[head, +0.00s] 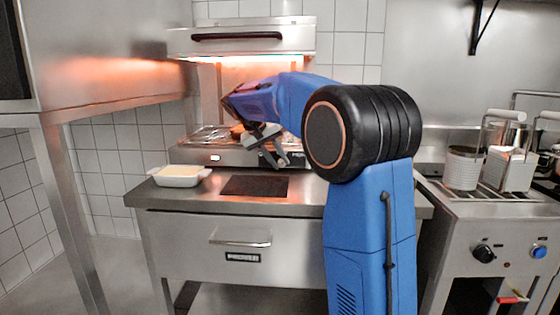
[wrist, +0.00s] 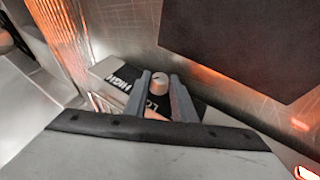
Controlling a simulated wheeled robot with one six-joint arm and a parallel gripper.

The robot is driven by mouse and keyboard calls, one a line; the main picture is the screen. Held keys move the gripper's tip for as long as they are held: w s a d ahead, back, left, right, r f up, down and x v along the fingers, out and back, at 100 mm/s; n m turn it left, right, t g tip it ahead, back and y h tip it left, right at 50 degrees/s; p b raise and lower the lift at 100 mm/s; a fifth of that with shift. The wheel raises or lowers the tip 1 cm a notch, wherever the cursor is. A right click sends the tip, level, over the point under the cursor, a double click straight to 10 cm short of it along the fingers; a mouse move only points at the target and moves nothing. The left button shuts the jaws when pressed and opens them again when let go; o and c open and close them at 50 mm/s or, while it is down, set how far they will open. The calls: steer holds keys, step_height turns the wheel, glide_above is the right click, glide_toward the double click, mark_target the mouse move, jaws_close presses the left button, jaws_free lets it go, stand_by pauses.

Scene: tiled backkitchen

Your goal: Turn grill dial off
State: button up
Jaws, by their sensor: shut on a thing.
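The grill dial (wrist: 159,82) is a small pale knob on a black plate with white lettering, of which "HIGH" can be read, in the wrist view. My gripper (wrist: 160,98) has its two grey fingers on either side of the dial, shut on it. In the head view my gripper (head: 272,150) reaches down to the front panel of the grill (head: 232,157), at its right part. The dial is hidden there behind my gripper. The grill's heating hood (head: 245,40) above glows orange underneath.
A white dish (head: 180,181) with pale contents stands on the steel counter, left of a dark flat plate (head: 254,186). A drawer (head: 240,238) is below. At the right, a fryer unit (head: 500,225) carries a ribbed can (head: 463,170) and baskets. A steel cabinet (head: 105,55) overhangs at left.

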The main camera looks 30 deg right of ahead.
steer(key=h, duration=0.1)
steer(key=g+h, duration=0.1)
steer(key=n+g+h, duration=0.1)
steer(key=shift+w+a+f+h, duration=0.25)
steer(key=shift+a+f+h, duration=0.05)
steer(key=shift+a, duration=0.05)
steer(key=shift+f+n+g+h, duration=0.25)
steer(key=shift+n+g+h, duration=0.35)
steer(key=shift+h, duration=0.8)
steer(key=shift+a, duration=0.1)
steer(key=o, duration=1.1)
steer(key=shift+c, duration=0.2)
